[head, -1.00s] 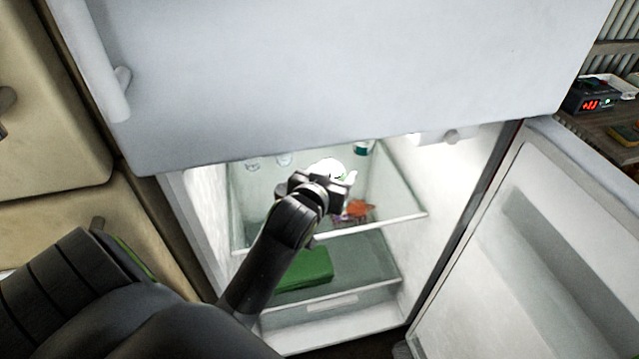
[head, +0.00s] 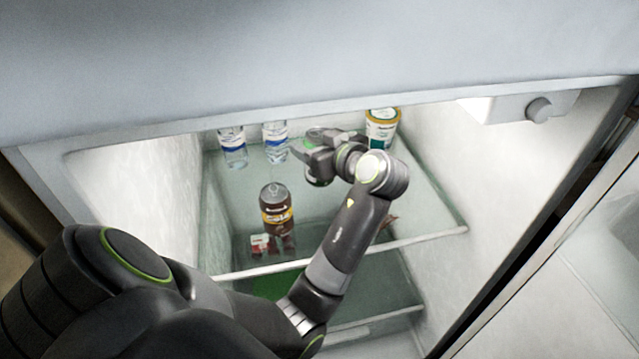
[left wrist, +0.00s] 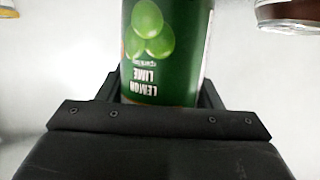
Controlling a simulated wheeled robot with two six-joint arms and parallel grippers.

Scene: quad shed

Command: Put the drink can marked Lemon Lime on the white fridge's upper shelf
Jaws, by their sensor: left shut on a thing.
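My left gripper (head: 318,160) is inside the white fridge, over the glass upper shelf (head: 420,205), towards its back. In the left wrist view the gripper (left wrist: 155,105) is shut on a green can marked Lemon Lime (left wrist: 165,60), with limes printed on it. Its lettering appears upside down there. In the head view the can is mostly or wholly hidden by the gripper, so I cannot tell whether it touches the shelf. My right gripper is not in view.
On the upper shelf are a brown can (head: 277,210), two clear bottles (head: 233,147) (head: 275,140), a tub (head: 381,130) at the back right, and a small red and white item (head: 262,246). A green thing (head: 275,286) lies below.

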